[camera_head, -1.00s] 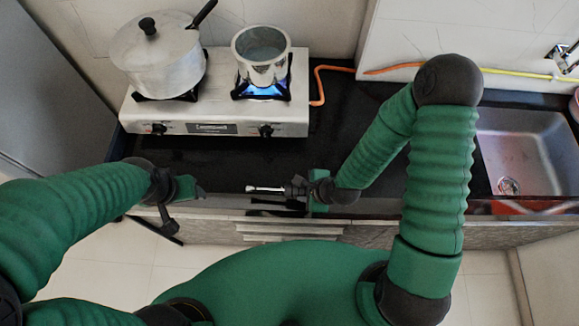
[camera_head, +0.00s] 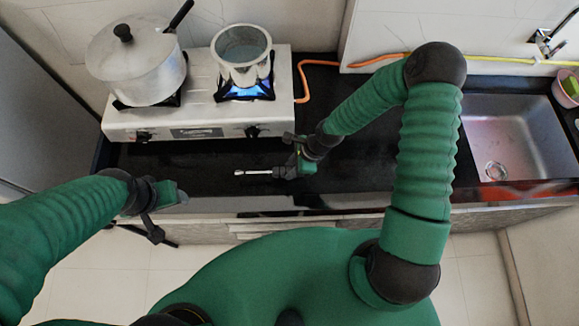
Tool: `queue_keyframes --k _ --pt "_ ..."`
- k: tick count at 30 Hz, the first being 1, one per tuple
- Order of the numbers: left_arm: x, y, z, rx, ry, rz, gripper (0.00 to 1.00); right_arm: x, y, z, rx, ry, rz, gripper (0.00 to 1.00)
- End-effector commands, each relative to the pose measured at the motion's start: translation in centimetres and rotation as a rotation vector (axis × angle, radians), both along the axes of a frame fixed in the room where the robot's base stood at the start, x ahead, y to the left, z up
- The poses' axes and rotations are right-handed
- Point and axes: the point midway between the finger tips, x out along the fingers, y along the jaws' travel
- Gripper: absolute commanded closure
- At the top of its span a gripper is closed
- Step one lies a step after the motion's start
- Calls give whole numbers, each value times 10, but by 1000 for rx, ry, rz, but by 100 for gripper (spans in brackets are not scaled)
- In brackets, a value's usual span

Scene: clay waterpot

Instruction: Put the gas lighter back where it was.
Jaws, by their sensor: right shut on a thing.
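The gas lighter (camera_head: 256,173) is a thin silver rod with its tip pointing left. My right gripper (camera_head: 290,170) is shut on its handle end and holds it over the black counter (camera_head: 200,160), in front of the stove. The gripper hides most of the handle. I cannot tell whether the lighter touches the counter. My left gripper (camera_head: 168,193) is at the counter's front edge, to the left of the lighter and apart from it. Its fingers are too small and turned to read clearly.
The gas stove (camera_head: 195,133) has a blue flame under a small steel pot (camera_head: 242,60). A lidded pan (camera_head: 135,65) stands on the left burner. An orange hose (camera_head: 303,80) runs behind. The sink (camera_head: 510,140) is at the right. The counter between stove and sink is largely clear.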

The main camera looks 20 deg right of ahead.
Motion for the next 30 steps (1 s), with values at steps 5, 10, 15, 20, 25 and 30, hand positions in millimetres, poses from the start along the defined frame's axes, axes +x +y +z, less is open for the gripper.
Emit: queue_keyframes --k 5,10,15,20,25,30 --pt "0 0 8 0 0 0 38 9 -2 -15 -1 5 1 100" --pt "0 0 11 0 0 0 38 11 -3 -36 -3 1 1 100" --pt "0 0 10 0 0 0 38 11 -4 -37 -1 0 1 100" --pt "0 0 9 0 0 0 38 10 -5 -38 0 0 0 64" --pt "0 0 9 0 0 0 38 10 -4 -38 -1 0 0 50" --pt "0 0 9 0 0 0 38 11 -4 -38 -2 0 1 50"
